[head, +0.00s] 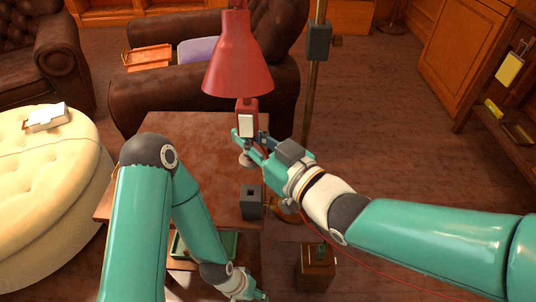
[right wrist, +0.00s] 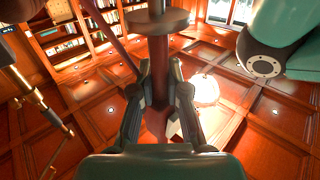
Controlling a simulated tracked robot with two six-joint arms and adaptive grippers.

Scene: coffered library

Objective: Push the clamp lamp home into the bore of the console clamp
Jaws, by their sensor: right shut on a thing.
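The clamp lamp (head: 238,62) has a red conical shade and a red stem block with a pale plate. My right gripper (head: 249,141) is shut on the lamp below the shade and holds it upright above the console. A round grey part shows just below the fingers. In the right wrist view the fingers close around the dark red stem (right wrist: 158,60). The console clamp (head: 252,203), a dark grey block with a square dark bore on top, sits at the console's right edge, below and apart from the lamp. My left gripper (head: 250,293) is low at the bottom edge, its fingers unclear.
The brown console top (head: 165,135) is largely bare. A green tray (head: 228,243) lies below the left forearm. A brass pole (head: 313,90) with a grey block stands behind the right gripper. A wooden box (head: 317,268) stands lower right. A cream ottoman (head: 50,190) is at left.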

